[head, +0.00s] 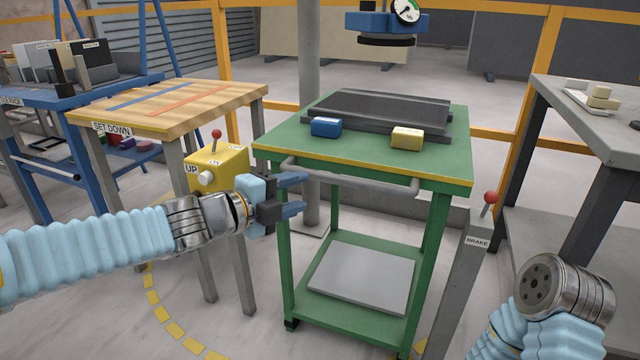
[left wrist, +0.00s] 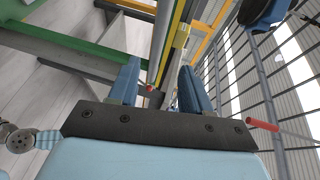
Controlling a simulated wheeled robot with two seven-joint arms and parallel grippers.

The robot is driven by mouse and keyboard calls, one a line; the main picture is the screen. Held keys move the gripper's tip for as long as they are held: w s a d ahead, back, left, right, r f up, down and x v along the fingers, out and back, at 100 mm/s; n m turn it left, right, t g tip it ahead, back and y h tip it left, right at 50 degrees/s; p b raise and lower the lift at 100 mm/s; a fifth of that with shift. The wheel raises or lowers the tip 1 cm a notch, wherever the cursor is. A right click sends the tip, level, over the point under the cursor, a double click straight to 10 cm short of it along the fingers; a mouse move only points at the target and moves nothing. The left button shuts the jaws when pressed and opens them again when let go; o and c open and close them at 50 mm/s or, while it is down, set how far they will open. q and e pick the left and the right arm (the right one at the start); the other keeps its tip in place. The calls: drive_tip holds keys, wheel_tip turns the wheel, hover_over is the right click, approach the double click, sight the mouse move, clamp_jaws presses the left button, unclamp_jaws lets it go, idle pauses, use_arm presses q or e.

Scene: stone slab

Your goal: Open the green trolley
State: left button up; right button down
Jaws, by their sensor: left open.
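The green trolley (head: 370,158) stands in the middle of the head view, with a grey handle bar (head: 350,183) along its front edge. On its top lie a dark slab (head: 385,108), a blue block (head: 326,127) and a yellow block (head: 407,138). A grey plate (head: 362,278) lies on its lower shelf. My left gripper (head: 295,194) is open at the trolley's front left, close to the left end of the handle; I cannot tell whether it touches. The left wrist view shows its two blue fingers (left wrist: 160,90) apart. My right arm ends at the lower right, with no gripper fingers visible.
A yellow box (head: 216,172) with a red-knobbed lever stands left of the trolley. A grey post (head: 462,275) marked BRAKE, with a red-knobbed lever, stands right. A wooden-topped table (head: 170,108) is at left, a grey bench (head: 600,125) at right. A blue lifter (head: 386,24) hangs above.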

sight(338, 181)
use_arm(q)
drive_tip(key=b+x, duration=0.1)
drive_tip(key=x, duration=1.2)
drive_tip(key=shift+d+f, duration=0.1)
drive_tip(key=shift+d, duration=0.05)
clamp_jaws()
